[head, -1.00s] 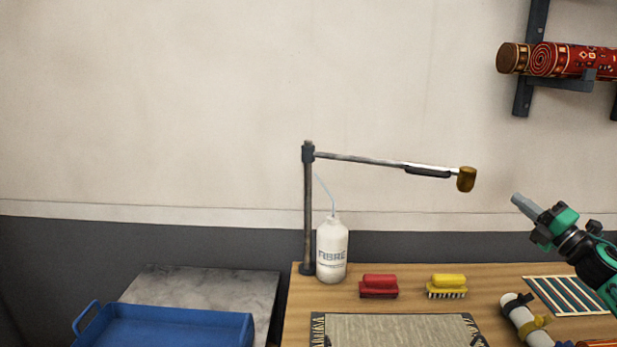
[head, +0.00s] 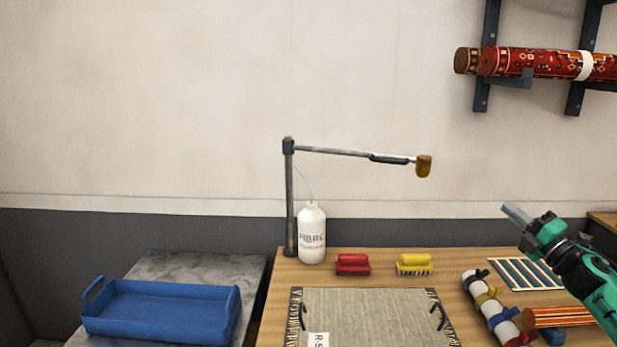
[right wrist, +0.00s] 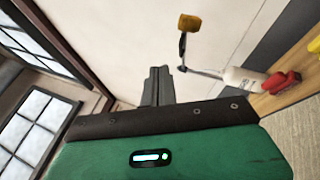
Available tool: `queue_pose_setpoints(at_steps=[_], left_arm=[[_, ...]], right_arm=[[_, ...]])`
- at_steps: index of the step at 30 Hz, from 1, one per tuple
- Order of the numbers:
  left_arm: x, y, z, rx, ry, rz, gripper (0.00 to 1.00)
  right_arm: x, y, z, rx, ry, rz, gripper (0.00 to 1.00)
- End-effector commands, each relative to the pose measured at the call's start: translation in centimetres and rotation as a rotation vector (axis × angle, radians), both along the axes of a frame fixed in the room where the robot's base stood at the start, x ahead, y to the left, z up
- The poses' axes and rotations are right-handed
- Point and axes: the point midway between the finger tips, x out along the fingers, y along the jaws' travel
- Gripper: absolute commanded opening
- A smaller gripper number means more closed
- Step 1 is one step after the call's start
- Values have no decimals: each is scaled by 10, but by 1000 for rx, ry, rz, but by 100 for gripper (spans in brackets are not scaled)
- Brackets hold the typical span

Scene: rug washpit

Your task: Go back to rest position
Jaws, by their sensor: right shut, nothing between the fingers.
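My right gripper (head: 517,214) is raised at the right of the head view, above the back right part of the wooden table (head: 265,325). Its fingers are together with nothing between them, and they point up and to the left. In the right wrist view the closed fingers (right wrist: 157,87) show against the pale wall. The gripper touches nothing that I can see. My left gripper is not in view.
A lamp arm (head: 350,153) stands on the table beside a white bottle (head: 312,238). Red (head: 352,265) and yellow (head: 414,265) brushes, a grey rug (head: 375,318) and a strapped roll (head: 488,305) lie there. A blue tray (head: 165,312) is at left. Rolled rugs (head: 540,65) hang on wall brackets.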

Motion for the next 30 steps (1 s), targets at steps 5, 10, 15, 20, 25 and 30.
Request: queue_pose_setpoints(at_steps=[5,10,15,20,25,30], left_arm=[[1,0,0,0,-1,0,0],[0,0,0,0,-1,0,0],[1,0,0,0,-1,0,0],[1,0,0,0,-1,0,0],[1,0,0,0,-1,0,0],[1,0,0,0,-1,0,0]], right_arm=[[0,22,-36,107,59,-23,0],[-5,46,-78,238,137,-63,0],[-22,78,-139,423,266,-128,0],[-66,121,-222,679,472,-244,0],[-141,166,-302,944,732,-415,0],[-235,208,-358,1165,1001,-608,0]])
